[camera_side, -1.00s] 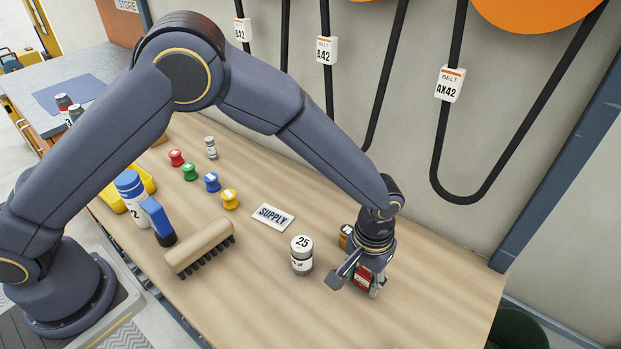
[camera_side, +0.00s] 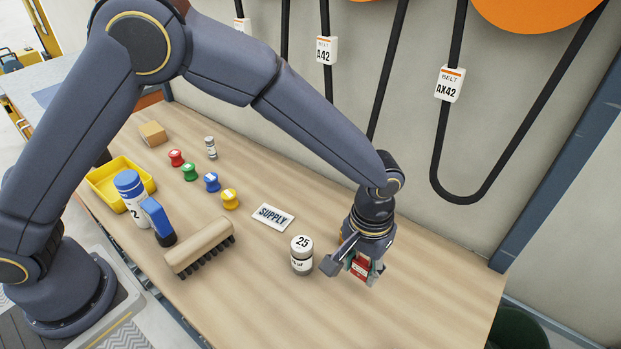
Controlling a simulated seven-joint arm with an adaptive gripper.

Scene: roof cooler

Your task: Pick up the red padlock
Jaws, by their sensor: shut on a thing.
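The red padlock (camera_side: 360,268) is between the fingers of my gripper (camera_side: 357,268) at the right part of the wooden table. My gripper is shut on it and points down. The padlock's red body with a pale label shows between the fingers; its upper part is hidden by the gripper. It appears raised a little above the table top.
A jar marked 25 (camera_side: 302,255) stands just left of my gripper. A brush (camera_side: 200,248), a SUPPLY sign (camera_side: 273,217), several coloured spools (camera_side: 212,182) and a yellow tray (camera_side: 104,190) lie further left. A yellowish object is partly hidden behind my gripper. The table's front right is clear.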

